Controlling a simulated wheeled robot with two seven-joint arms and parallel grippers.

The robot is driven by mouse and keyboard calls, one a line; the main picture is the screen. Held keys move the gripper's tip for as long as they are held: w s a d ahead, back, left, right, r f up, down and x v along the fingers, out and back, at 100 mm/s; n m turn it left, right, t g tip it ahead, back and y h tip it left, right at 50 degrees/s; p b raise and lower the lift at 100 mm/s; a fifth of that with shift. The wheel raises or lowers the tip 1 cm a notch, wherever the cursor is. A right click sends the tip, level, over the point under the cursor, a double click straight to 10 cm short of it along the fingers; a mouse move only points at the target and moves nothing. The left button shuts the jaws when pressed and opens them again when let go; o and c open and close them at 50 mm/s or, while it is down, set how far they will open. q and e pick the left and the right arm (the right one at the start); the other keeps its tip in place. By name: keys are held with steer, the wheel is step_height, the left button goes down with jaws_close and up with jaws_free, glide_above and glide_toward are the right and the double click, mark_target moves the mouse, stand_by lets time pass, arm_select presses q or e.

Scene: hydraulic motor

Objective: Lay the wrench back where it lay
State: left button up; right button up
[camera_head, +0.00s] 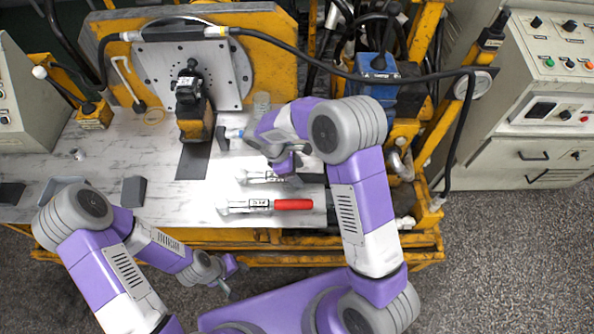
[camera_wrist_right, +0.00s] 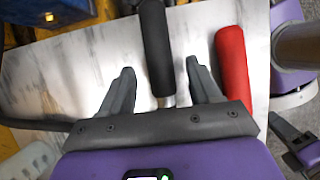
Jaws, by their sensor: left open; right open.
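A wrench with a silver shaft (camera_head: 258,177) lies on the pale worktop. Its black handle (camera_wrist_right: 155,45) shows in the right wrist view between my right fingers, with a gap on each side; whether it is level with the fingertips I cannot tell. In the head view my right gripper (camera_head: 287,172) is over the handle end and hides part of it. It is open. A similar tool with a red handle (camera_head: 293,204) lies parallel nearer the front edge; its handle also shows in the right wrist view (camera_wrist_right: 232,75). My left gripper (camera_head: 230,277) is open and empty, in front of the table's edge.
A black and yellow device (camera_head: 192,105) stands on the worktop (camera_head: 130,155), before the yellow-framed plate. A dark grey block (camera_head: 133,191) sits left. A control cabinet (camera_head: 550,100) stands right. The worktop's left middle is mostly clear.

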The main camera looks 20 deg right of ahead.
steer(key=p+v, duration=0.3)
steer(key=v, duration=0.8)
steer(key=shift+a+r, duration=0.15)
steer(key=shift+r, duration=0.25)
